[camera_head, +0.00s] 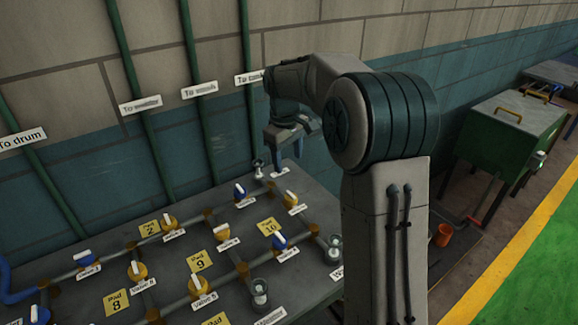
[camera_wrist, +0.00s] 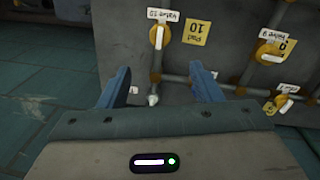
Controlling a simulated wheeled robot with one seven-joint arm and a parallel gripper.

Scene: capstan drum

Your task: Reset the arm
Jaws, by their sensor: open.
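My gripper (camera_head: 285,150) hangs above the far right part of the grey pipe table in the head view, beside my upright arm. In the wrist view, its two blue fingers (camera_wrist: 160,88) are spread apart with nothing held between them. Beyond them the table top (camera_wrist: 110,30) shows upside down, with a pipe and a small pale fitting (camera_wrist: 153,99) seen between the fingers. My arm hides part of the table's right side in the head view.
The table carries several yellow and blue valves (camera_head: 279,241), pipes and yellow pad labels (camera_head: 200,261). Green pipes (camera_head: 135,90) run up the tiled wall behind. A green box (camera_head: 510,130) and an orange cup (camera_head: 443,235) stand right of my arm. The green floor (camera_head: 535,270) is clear.

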